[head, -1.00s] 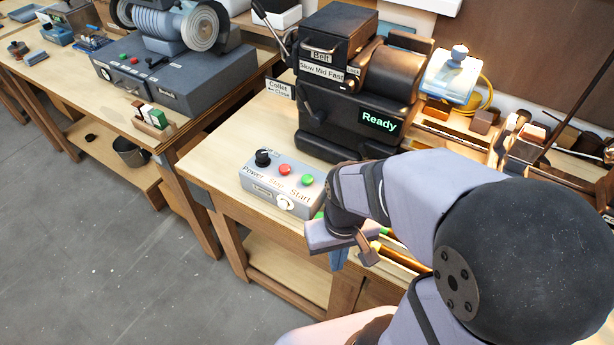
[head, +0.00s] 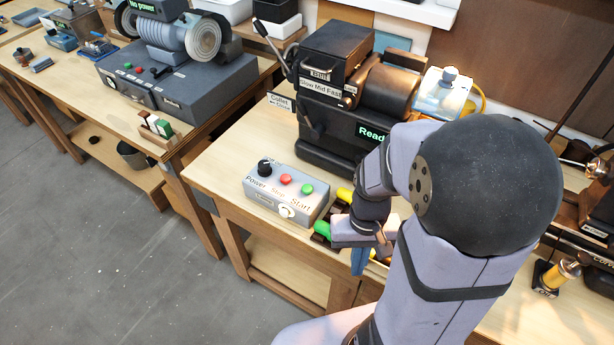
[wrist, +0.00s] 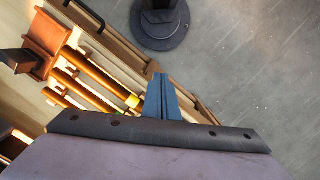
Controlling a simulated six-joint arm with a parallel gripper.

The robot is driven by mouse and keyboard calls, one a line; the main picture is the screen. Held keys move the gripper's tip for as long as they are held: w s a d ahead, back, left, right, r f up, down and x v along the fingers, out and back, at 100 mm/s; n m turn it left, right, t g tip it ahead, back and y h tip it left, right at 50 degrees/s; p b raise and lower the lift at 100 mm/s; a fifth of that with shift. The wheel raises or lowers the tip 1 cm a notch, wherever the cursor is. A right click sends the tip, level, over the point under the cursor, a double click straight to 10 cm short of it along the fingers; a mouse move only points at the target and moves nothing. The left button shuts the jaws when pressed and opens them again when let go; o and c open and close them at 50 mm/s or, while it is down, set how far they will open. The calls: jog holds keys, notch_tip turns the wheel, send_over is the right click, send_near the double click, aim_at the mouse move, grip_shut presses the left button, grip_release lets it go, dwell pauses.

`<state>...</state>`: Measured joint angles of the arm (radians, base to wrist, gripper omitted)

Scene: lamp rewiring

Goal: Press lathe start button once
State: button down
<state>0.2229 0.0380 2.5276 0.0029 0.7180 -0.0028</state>
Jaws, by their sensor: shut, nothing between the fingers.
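The grey lathe control box (head: 285,195) sits near the front edge of the wooden bench. It has a black power knob (head: 264,167), a red stop button (head: 286,179) and a green start button (head: 307,189), each labelled below. The dark lathe (head: 335,100) stands behind it, its green display partly hidden by my arm, with "Read" showing. My gripper (head: 360,262) is to the right of the box and nearer the front edge, pointing down, apart from the green button. In the wrist view, its blue fingers (wrist: 161,98) are shut and empty.
Tools with green and yellow handles (head: 323,229) lie right of the box, beside my gripper. Orange-brown rods (wrist: 95,75) lie at the bench edge in the wrist view. A grinder (head: 180,45) reading "No power" stands on the left bench. The bench left of the box is clear.

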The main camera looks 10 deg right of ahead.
aim_at(312, 189)
jog(key=w+r+m+y+p, duration=0.1)
jog(key=w+m, duration=0.1)
jog(key=w, duration=0.2)
jog(key=w+r+m+t+y+p, duration=0.1)
jog(key=w+r+m+y, duration=0.1)
jog(key=w+m, duration=0.1)
jog(key=w+r+m+t+y+p, duration=0.1)
jog(key=w+m+p, duration=0.1)
jog(key=w, duration=0.3)
jog(key=shift+a+r+m, duration=0.25)
jog(key=shift+r+m, duration=0.15)
jog(key=shift+m, duration=0.1)
jog(key=w+a+r+m+t+y, duration=0.3)
jog(key=w+r, duration=0.4)
jog(key=w, duration=0.4)
jog(key=shift+a+r+m+t, duration=0.4)
jog(key=shift+m+t, duration=0.4)
jog(key=shift+m, duration=0.3)
jog(key=shift+f, duration=0.1)
notch_tip(312, 189, down, 9)
jog(key=b, duration=0.7)
jog(key=shift+f+b, duration=0.3)
jog(key=shift+b, duration=0.3)
